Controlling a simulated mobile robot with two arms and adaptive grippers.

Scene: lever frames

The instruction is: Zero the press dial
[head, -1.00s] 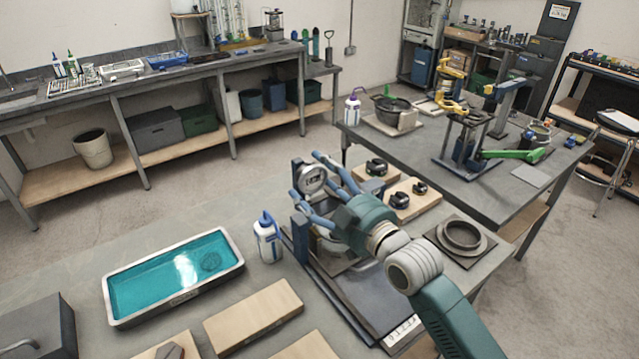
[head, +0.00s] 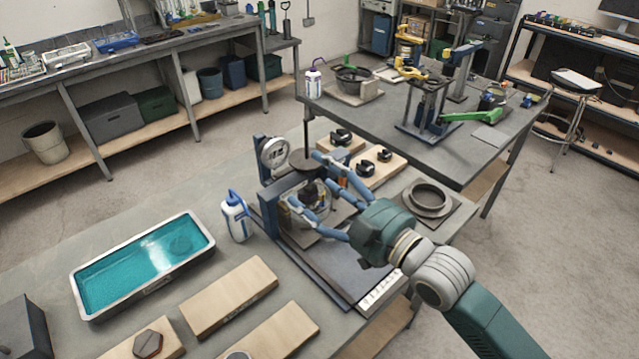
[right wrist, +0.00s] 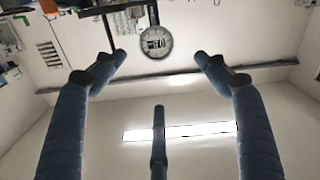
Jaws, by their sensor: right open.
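The press dial (head: 274,156) is a round white-faced gauge in a grey rim, at the upper left of the press (head: 285,190) on the near bench. The dial also shows in the right wrist view (right wrist: 156,41), small and beyond the fingers; its needle is too small to read. My right gripper (head: 306,182) has its blue fingers spread and empty, in front of the press, to the right of and lower than the dial. In the right wrist view the gripper (right wrist: 165,75) is wide open and apart from the dial. My left gripper is not in view.
A white bottle with a blue cap (head: 235,218) stands just left of the press. A tray of teal liquid (head: 92,312) lies further left. Wooden boards (head: 230,297) lie in front, and a grey ring (head: 428,197) sits to the right.

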